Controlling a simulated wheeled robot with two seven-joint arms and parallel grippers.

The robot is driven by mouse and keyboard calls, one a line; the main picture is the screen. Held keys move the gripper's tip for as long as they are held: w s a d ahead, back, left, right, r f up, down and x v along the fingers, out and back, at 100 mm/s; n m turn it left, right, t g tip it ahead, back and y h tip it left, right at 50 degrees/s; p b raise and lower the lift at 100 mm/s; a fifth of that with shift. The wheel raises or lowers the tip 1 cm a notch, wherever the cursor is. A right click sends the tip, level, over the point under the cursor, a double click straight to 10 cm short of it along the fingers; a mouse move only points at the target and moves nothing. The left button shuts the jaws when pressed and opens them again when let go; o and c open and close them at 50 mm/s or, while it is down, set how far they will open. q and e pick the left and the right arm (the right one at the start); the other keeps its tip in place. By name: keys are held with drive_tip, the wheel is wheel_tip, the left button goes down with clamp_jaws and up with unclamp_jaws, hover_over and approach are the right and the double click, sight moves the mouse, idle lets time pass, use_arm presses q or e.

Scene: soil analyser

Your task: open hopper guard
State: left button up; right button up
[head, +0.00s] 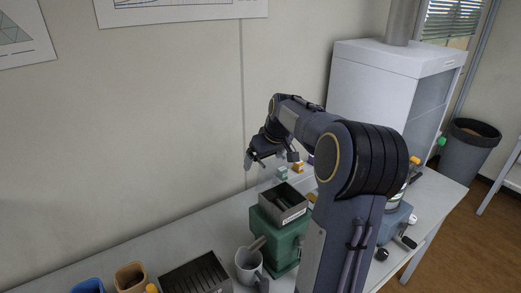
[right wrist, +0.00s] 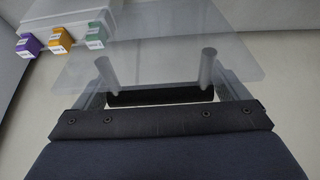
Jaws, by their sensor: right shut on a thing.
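The hopper guard (right wrist: 165,60) is a clear, see-through sheet in the right wrist view, with two round grey posts on its near side. A dark bar (right wrist: 155,97) runs between the posts, like a handle. My right gripper (right wrist: 160,103) is shut on this handle. In the head view my right gripper (head: 258,157) is near the back wall, above and behind the green machine (head: 272,238) with an open metal hopper box (head: 283,211) on top. The clear sheet is hard to make out there, so its angle cannot be told. My left gripper is out of view.
A tall white cabinet (head: 372,88) stands at the back right. Purple (right wrist: 28,45), orange (right wrist: 61,40) and green (right wrist: 95,36) labelled blocks show beyond the guard.

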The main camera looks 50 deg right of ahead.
drive_tip(key=shift+s+a+f, duration=0.1)
drive_tip(key=shift+a+f, duration=0.05)
drive_tip(key=shift+f, duration=0.2)
drive_tip(key=o, duration=1)
drive_tip(key=shift+o, duration=0.2)
drive_tip(key=shift+r, duration=0.1)
drive_tip(key=b+v, duration=0.1)
drive_tip(key=v, duration=0.6)
drive_tip(key=shift+r, duration=0.35)
drive_tip(key=shift+s, duration=0.15)
